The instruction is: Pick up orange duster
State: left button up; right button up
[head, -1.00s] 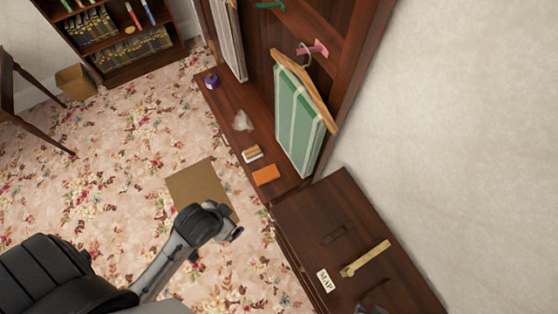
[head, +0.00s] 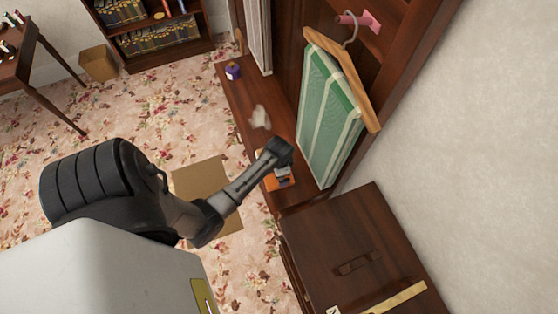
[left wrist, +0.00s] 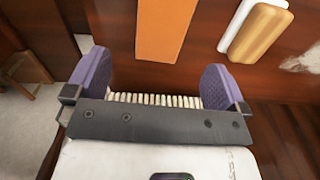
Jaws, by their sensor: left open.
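The orange duster (head: 281,184) shows as a flat orange piece on the low brown shelf, partly hidden by my left gripper in the head view. In the left wrist view the orange duster (left wrist: 165,30) lies flat, beyond the fingertips and roughly between their lines, cut off by the top edge. My left gripper (left wrist: 154,80) is open, with nothing between its purple finger pads. In the head view my left gripper (head: 280,152) hangs over the shelf by the duster. My right gripper is not in view.
A wood-and-white block (left wrist: 257,30) lies just right of the duster in the wrist view. A green-striped garment on a hanger (head: 330,115) hangs close to the right of my gripper. A wooden cabinet (head: 345,240) stands nearer. A whitish clump (head: 260,117) and purple item (head: 233,71) lie farther along the shelf.

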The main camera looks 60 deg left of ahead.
aim_at(271, 183)
pick_arm(q)
jog(key=shift+a+f+b, duration=0.15)
jog(key=shift+f+b, duration=0.65)
jog(key=shift+f, duration=3.9)
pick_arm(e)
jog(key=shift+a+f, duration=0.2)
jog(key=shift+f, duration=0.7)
pick_arm(q)
jog(key=shift+c, duration=0.4)
jog(key=c, duration=0.4)
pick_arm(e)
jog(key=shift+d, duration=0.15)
pick_arm(q)
jog(key=c, duration=0.5)
